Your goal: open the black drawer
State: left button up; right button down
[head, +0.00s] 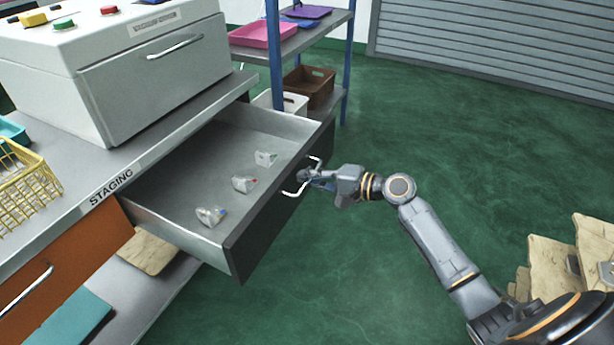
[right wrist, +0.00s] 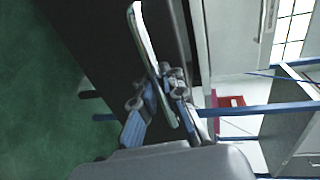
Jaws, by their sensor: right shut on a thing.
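The black drawer (head: 262,235) is pulled well out from under the grey bench top in the head view. Its grey tray holds three small metallic castings with coloured marks: a near one (head: 211,216), a middle one (head: 244,184) and a far one (head: 266,158). My right gripper (head: 312,179) is at the drawer's silver handle (head: 290,191). In the right wrist view the gripper's fingers (right wrist: 160,95) are closed around the handle bar (right wrist: 139,35), against the dark drawer front (right wrist: 95,40). My left gripper is not in view.
A white machine (head: 150,75) stands on the bench, with a yellow wire basket (head: 28,185) at left. An orange drawer (head: 75,260) is beside the black one. A blue-post shelf (head: 347,60) stands behind. The green floor (head: 450,130) at right is largely clear; pale stacked pieces (head: 553,268) are at lower right.

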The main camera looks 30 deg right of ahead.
jog(key=c, duration=1.7)
grip_release()
jog(key=shift+r, duration=0.1)
jog(key=v, duration=1.2)
